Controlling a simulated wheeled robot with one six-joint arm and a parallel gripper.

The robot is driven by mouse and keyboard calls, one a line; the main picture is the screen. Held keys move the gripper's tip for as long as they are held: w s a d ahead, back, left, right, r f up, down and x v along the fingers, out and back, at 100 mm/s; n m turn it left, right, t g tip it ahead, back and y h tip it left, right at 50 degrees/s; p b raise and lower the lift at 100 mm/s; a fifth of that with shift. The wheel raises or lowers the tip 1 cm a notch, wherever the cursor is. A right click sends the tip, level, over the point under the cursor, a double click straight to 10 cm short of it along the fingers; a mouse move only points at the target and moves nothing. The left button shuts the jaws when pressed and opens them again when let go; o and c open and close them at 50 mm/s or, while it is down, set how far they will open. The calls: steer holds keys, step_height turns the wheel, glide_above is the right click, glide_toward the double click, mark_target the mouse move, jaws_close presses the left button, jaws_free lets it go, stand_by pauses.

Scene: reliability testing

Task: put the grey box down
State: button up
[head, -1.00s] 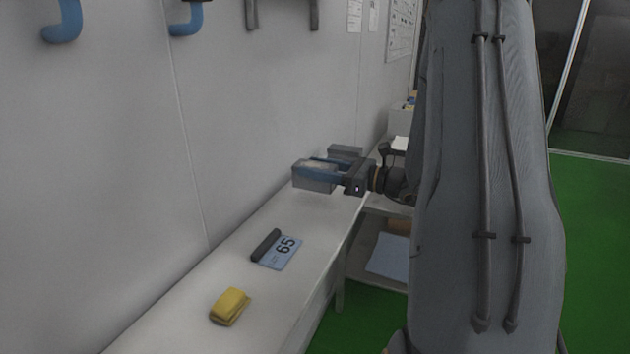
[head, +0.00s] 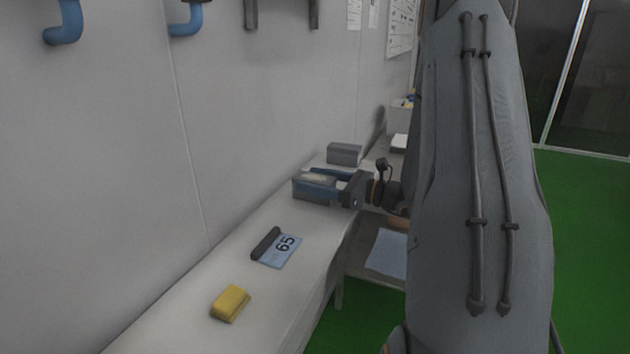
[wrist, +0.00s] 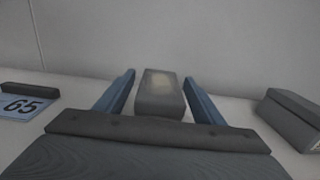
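The grey box (head: 312,190) is on the white bench (head: 225,262) by the wall, apparently resting on its top. In the wrist view the grey box (wrist: 160,93) lies between my two blue fingers, with a narrow gap on each side. My gripper (head: 322,182) is low over the bench, its fingers open around the box; it also shows in the wrist view (wrist: 159,88). The underside of the box is hidden.
A second grey box (head: 344,153) stands farther back on the bench, right of my gripper in the wrist view (wrist: 290,118). A blue card marked 65 (head: 283,250) with a dark bar (head: 265,243) and a yellow block (head: 230,303) lie nearer. Bench space between them is clear.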

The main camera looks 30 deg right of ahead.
steer(key=shift+r, duration=0.1)
steer(key=shift+s+d, duration=0.15)
steer(key=b+v, duration=0.2)
steer(key=v, duration=0.9)
steer(key=shift+s+b, duration=0.25)
steer(key=shift+b, duration=0.05)
steer(key=shift+d, duration=0.15)
